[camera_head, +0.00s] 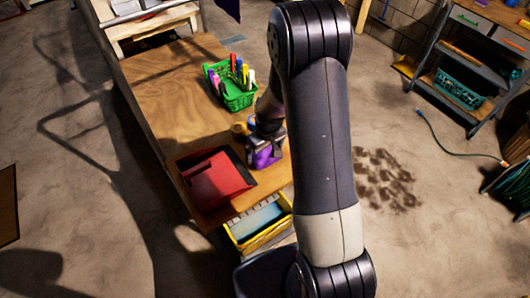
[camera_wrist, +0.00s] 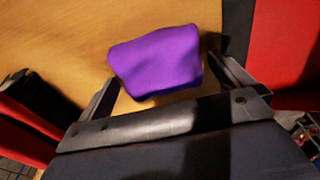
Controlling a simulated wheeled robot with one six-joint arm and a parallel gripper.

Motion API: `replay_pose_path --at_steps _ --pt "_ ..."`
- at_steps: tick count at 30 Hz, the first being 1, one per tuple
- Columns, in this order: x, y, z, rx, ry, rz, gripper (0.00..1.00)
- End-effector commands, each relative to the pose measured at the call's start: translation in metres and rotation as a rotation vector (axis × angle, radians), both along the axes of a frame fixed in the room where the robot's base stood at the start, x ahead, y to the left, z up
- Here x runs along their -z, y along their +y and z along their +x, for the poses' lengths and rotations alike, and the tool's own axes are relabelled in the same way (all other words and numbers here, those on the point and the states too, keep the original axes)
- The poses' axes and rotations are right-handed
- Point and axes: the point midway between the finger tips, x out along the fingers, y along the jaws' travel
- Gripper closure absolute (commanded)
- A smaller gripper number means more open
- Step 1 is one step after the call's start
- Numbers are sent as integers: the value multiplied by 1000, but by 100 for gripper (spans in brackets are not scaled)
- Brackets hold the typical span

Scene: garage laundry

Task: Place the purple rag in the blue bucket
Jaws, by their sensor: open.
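The purple rag (camera_head: 265,158) lies on the wooden table near its right edge, partly covered by my gripper in the head view. In the wrist view the purple rag (camera_wrist: 158,60) is a crumpled block lying in front of and between the two fingers. My gripper (camera_wrist: 164,72) is open, with one finger on each side of the rag; I cannot tell whether they touch it. In the head view my gripper (camera_head: 266,145) is low over the rag. I cannot clearly make out a blue bucket in either view.
A red dustpan (camera_head: 212,182) lies on the table left of the rag. A green basket (camera_head: 237,98) with bottles and markers stands farther back. A yellow bin with blue inside (camera_head: 240,238) is at the table's front end. Shelves (camera_head: 455,60) stand far right.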

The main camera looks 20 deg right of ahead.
Motion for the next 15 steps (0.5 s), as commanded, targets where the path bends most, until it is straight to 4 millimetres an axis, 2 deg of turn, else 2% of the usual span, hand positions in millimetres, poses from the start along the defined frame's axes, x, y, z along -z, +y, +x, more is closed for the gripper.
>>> replay_pose_path --at_steps 5,15 --pt "0 0 0 0 0 0 2" --pt "0 0 0 0 0 0 29"
